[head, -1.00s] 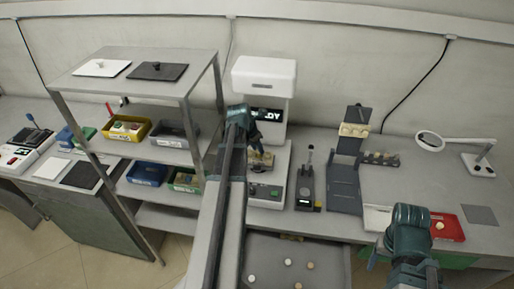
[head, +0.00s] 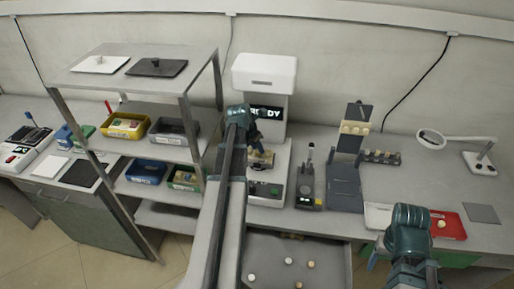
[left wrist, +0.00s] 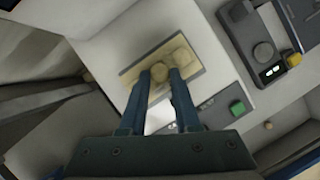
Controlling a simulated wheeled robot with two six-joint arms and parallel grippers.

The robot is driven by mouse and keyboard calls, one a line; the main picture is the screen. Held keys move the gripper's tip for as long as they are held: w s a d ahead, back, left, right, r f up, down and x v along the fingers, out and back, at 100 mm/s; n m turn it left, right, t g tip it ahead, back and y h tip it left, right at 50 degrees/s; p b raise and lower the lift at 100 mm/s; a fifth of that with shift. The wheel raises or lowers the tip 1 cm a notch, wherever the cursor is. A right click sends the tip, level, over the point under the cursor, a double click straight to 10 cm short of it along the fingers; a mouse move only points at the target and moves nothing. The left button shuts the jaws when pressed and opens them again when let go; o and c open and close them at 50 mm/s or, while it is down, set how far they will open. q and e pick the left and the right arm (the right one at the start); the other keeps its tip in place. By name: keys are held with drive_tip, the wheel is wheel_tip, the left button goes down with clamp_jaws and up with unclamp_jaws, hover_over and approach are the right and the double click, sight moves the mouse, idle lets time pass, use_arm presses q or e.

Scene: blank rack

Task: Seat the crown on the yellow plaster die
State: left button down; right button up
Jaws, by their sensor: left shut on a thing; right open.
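My left gripper (head: 256,143) is in the white machine's open bay. In the left wrist view its fingertips (left wrist: 160,74) are close together on a small round tan piece (left wrist: 159,70), which may be the crown. This piece is just over or on a tan rectangular plate (left wrist: 135,77); I cannot tell if it touches. A pale yellowish lump (left wrist: 183,57) is on the plate beside the right fingertip. I cannot tell which piece is the yellow plaster die. My right gripper (head: 402,266) is open, low at the right, its fingertips mostly hidden.
The white machine (head: 265,72) stands right of a grey shelf (head: 145,65) with several bins. A small dark device (head: 308,185), a dark stand with tan blocks (head: 355,128) and a red tray (head: 451,232) are to the right. An open drawer (head: 325,246) below holds several small discs.

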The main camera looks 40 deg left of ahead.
use_arm(q)
drive_tip(key=shift+f, duration=0.2)
drive_tip(key=c, duration=0.5)
unclamp_jaws()
drive_tip(key=shift+c, duration=0.2)
drive_tip(key=shift+r, duration=0.15)
